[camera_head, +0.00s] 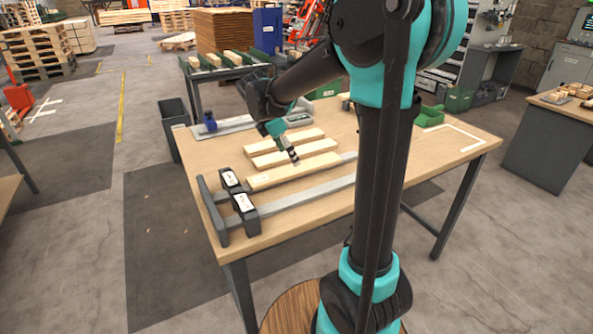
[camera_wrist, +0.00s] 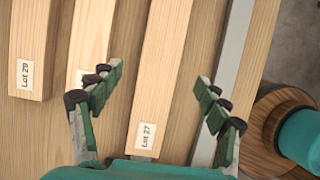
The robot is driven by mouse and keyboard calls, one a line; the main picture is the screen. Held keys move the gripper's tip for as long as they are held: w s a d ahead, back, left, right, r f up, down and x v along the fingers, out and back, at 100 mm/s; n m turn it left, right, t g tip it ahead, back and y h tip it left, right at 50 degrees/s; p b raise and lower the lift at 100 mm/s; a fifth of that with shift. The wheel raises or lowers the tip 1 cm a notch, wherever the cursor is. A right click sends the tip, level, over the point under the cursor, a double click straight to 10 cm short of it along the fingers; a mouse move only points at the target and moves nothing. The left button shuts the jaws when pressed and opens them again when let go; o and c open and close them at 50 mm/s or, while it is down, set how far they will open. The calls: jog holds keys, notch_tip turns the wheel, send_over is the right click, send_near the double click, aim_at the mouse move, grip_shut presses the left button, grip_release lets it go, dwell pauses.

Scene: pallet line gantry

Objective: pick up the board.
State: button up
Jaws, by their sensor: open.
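Three pale wooden boards lie side by side on the workbench. The front board (camera_head: 290,172), with a "Lot 27" label, shows in the wrist view (camera_wrist: 168,50) between my fingers. The middle board (camera_head: 278,158) is left of it in the wrist view (camera_wrist: 92,40), its label partly hidden by my left finger. The back board (camera_head: 280,143), labelled "Lot 29", is at the far left of the wrist view (camera_wrist: 30,45). My gripper (camera_wrist: 157,78) is open and empty, its fingers on either side of the front board; it also shows in the head view (camera_head: 293,157) over the boards.
A grey metal bar (camera_wrist: 233,60) runs close beside the front board. Bar clamps with black heads (camera_head: 243,203) lie at the left front of the workbench (camera_head: 345,208).

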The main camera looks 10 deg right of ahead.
aim_at(296, 168)
jog(key=shift+x, duration=2.7)
jog(key=shift+r, duration=0.1)
jog(key=shift+c, duration=0.4)
jog(key=c, duration=1.4)
jog(key=shift+r, duration=0.1)
